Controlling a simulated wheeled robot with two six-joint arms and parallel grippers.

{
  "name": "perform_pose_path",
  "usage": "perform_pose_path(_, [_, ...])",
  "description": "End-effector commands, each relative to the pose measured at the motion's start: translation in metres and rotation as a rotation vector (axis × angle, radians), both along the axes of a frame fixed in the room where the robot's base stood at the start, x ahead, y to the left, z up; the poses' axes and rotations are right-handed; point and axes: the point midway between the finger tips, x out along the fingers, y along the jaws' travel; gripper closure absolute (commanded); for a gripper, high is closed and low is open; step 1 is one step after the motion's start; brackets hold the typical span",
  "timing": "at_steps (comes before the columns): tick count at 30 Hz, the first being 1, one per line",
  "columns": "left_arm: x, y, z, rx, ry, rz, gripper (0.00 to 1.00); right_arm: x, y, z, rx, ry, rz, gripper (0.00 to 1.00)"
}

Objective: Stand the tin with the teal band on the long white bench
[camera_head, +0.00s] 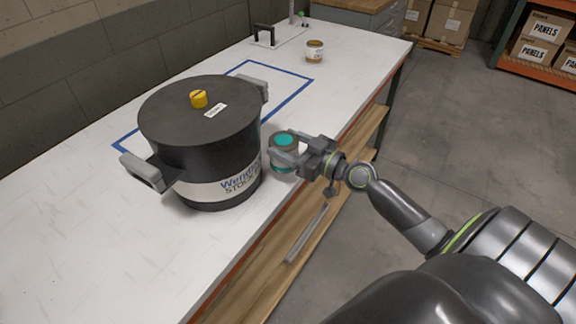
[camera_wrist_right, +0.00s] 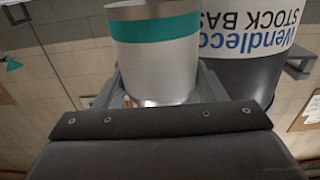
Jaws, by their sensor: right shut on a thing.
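The tin with the teal band (camera_head: 284,141) is at the front edge of the long white bench (camera_head: 80,225), just right of a big black pot. Its top shows teal in the head view. My right gripper (camera_head: 287,158) is shut on it from the right, with the fingers around its side. In the right wrist view the tin (camera_wrist_right: 155,60) fills the upper middle, a silver body with a teal band, between the fingers. I cannot tell whether its base touches the bench. My left gripper is not in view.
The black lidded pot (camera_head: 195,130) with a yellow knob stands close beside the tin. A blue taped outline (camera_head: 290,88) lies behind it. Another tin with an orange-brown band (camera_head: 314,51) stands farther back. The bench's left part is clear. A wooden lower shelf (camera_head: 265,270) runs under the bench.

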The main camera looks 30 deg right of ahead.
Motion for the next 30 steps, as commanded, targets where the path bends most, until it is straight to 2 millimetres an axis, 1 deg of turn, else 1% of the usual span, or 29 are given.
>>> perform_pose_path(4, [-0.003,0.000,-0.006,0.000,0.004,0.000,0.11,0.000,0.000,-0.011,0.000,0.000,-0.001,0.62])
perform_pose_path(9, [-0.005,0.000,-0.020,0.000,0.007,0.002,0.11,0.000,0.000,-0.036,0.003,0.001,-0.001,0.62])
perform_pose_path(12, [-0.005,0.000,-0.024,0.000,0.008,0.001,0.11,0.000,0.000,-0.045,0.001,-0.001,-0.001,0.62])
perform_pose_path(21, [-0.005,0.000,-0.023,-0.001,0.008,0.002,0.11,0.000,0.000,-0.046,-0.001,-0.002,0.000,0.62])
perform_pose_path(25, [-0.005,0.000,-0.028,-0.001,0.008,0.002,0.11,0.000,0.000,-0.050,-0.001,-0.002,0.000,0.62])
perform_pose_path(26, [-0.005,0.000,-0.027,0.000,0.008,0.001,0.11,0.000,0.000,-0.049,-0.002,-0.001,0.000,0.33])
perform_pose_path(30, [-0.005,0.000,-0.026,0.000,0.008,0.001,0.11,0.000,0.000,-0.048,-0.002,-0.001,0.000,0.15])
